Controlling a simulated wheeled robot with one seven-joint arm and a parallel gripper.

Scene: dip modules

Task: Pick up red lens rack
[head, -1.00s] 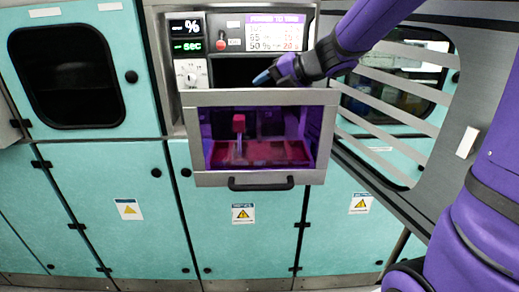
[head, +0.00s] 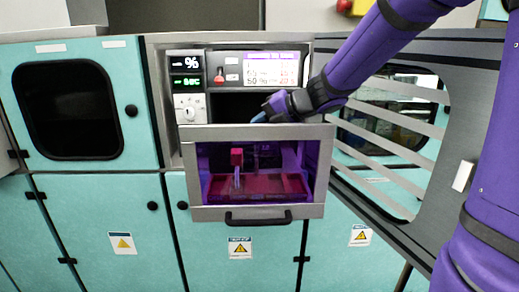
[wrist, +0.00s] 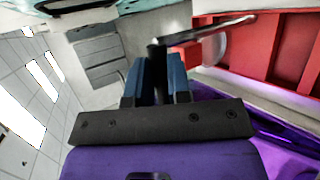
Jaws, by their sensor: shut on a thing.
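The red lens rack (head: 265,185) shows through the purple-tinted window of the open front in the head view. A pale upright post with a red block (head: 237,157) on top stands at its left. My gripper (head: 258,117) is above the front panel's top edge, at the dark opening. In the wrist view the red rack (wrist: 232,58) is at the right, with red walls. My blue fingers (wrist: 160,80) are closed on a dark upright piece joined to a metal bar (wrist: 215,30) that reaches over the rack. How the bar joins the rack is not clear.
The metal-framed front panel (head: 265,213) with a black handle (head: 258,218) stands close below my gripper. The control panel (head: 190,90) is left of the opening. An open grey door with slats (head: 395,125) is at the right, close to my arm.

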